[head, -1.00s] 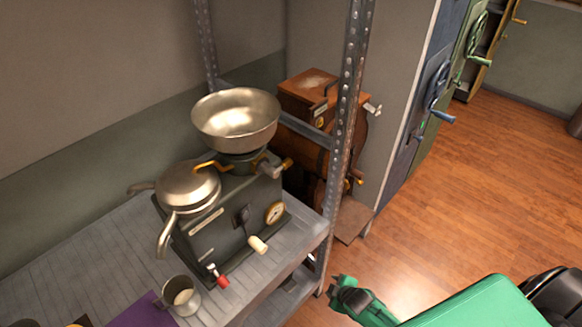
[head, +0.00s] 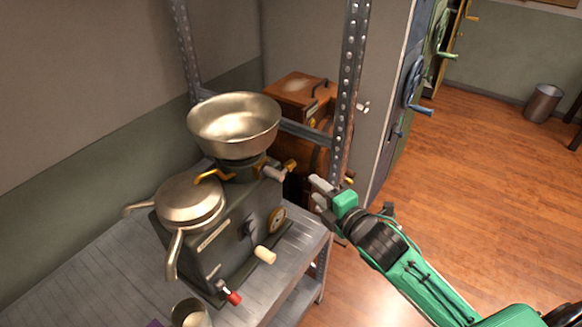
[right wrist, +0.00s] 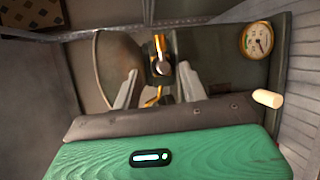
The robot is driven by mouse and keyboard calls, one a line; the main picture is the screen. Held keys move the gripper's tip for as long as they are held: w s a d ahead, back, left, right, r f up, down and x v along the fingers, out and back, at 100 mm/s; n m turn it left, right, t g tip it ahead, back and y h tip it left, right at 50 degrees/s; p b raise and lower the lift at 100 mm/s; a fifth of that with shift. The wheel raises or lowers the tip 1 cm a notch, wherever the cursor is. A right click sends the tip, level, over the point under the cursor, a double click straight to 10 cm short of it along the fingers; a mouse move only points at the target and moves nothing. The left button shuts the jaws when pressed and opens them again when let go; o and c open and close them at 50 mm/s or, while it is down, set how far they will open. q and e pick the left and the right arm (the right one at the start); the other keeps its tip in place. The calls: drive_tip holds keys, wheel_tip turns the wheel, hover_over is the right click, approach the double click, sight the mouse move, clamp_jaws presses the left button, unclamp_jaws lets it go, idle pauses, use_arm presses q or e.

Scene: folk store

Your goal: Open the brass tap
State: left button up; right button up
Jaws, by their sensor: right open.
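The dark green separator machine (head: 225,235) stands on the shelf with a wide metal bowl (head: 235,125) on top. Under the bowl is the tap (head: 289,166), a brass piece beside a grey barrel; a bent brass lever (head: 213,175) shows further left. In the right wrist view, the brass tap (right wrist: 159,45) and a grey round end lie beyond the fingers, roughly in line with the gap. My right gripper (head: 317,192) is open and empty, right of the tap and apart from it. My left gripper is not in view.
A perforated metal post (head: 349,90) rises just behind my right gripper. A cream-handled crank (head: 264,255), a gauge (head: 277,220) and a red-tipped lever (head: 232,297) stick out from the machine. A metal cup (head: 190,314) stands in front. Open floor lies right.

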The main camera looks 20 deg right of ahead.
sight(292, 168)
drive_tip(key=p+x, duration=0.2)
drive_tip(key=x, duration=0.9)
drive_tip(key=shift+w+a+p, duration=0.1)
drive_tip(key=shift+w+p, duration=0.2)
drive_tip(key=shift+w+a+f, duration=0.15)
drive_tip(key=shift+w+f, duration=0.05)
drive_tip(key=shift+w, duration=0.4)
drive_tip(key=shift+c, duration=0.2)
clamp_jaws()
